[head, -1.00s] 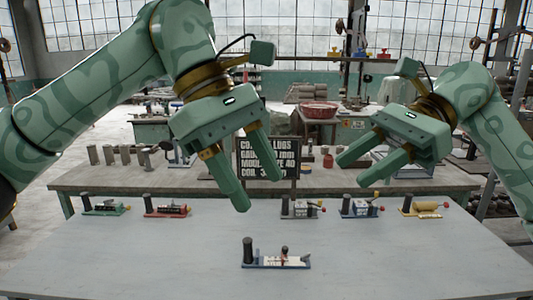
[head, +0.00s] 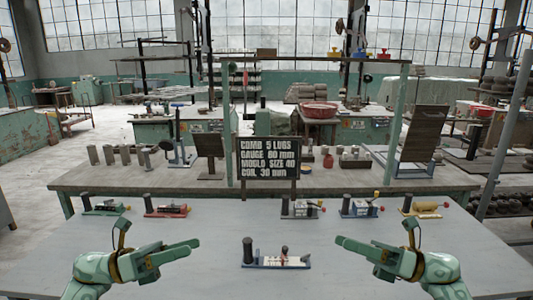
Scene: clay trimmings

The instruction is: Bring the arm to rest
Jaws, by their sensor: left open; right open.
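My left gripper (head: 196,249) is low at the left front of the grey table, with its fingers pointing right. It is open and empty. My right gripper (head: 340,246) is low at the right front, with its fingers pointing left. It is also open and empty. Both show above the table top (head: 210,280), apart from each other. Between them stands a small blue-based device (head: 276,261) with a black post; neither gripper touches it.
Along the table's back edge stand a green device (head: 104,208), a red device (head: 167,210), a grey device (head: 301,208), a blue device (head: 360,207) and a yellow device (head: 424,207). A black sign (head: 269,159) stands behind them.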

